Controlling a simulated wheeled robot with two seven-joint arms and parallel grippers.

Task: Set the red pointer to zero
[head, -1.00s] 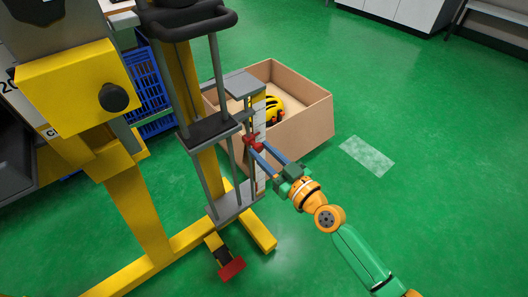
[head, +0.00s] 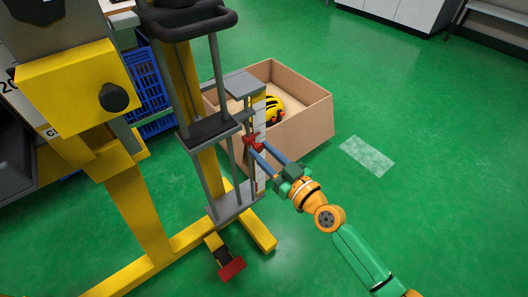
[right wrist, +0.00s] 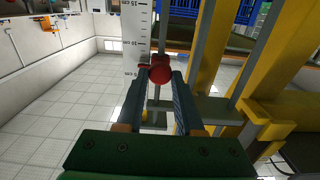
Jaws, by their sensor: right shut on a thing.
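The red pointer (head: 250,140) sits on the upright scale of the drop tower, beside the white ruler strip (head: 260,120). In the right wrist view its round red knob (right wrist: 160,69) lies between my fingertips, in front of a thin grey rod. The ruler (right wrist: 138,35) is just left of the knob there, with cm marks; the exact reading at the pointer is too small to tell. My right gripper (head: 257,149) is shut on the red pointer, its blue fingers reaching in from the lower right. My left gripper is in no view.
The yellow tower frame (head: 140,215) stands at the left, with a dark carriage plate (head: 209,130) above and a red foot pedal (head: 231,268) below. Green floor is free at right.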

